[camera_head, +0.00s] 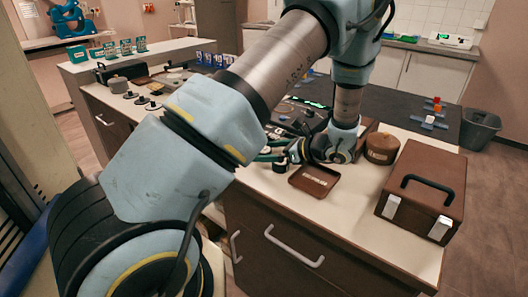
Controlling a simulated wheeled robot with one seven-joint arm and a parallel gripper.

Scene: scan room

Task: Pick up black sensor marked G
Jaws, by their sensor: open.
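My arm reaches across the counter, and my gripper (284,151) is low over it, pointing left, with its jaws open. Small dark and green pieces lie close around the jaws, and the arm hides part of them. One small dark round piece (280,165) sits just below the jaws, beside the brown tray. I cannot tell whether it touches the gripper. Several small black pieces (140,99) stand in a row on the left part of the counter. No letter G is readable on any piece, so I cannot tell which is the black sensor marked G.
A brown tray (314,181) with a label lies in front of the gripper. A brown round container (381,148) and a brown case (424,190) with a black handle stand to the right. A grey bin (480,130) stands on the floor. The counter's front edge is clear.

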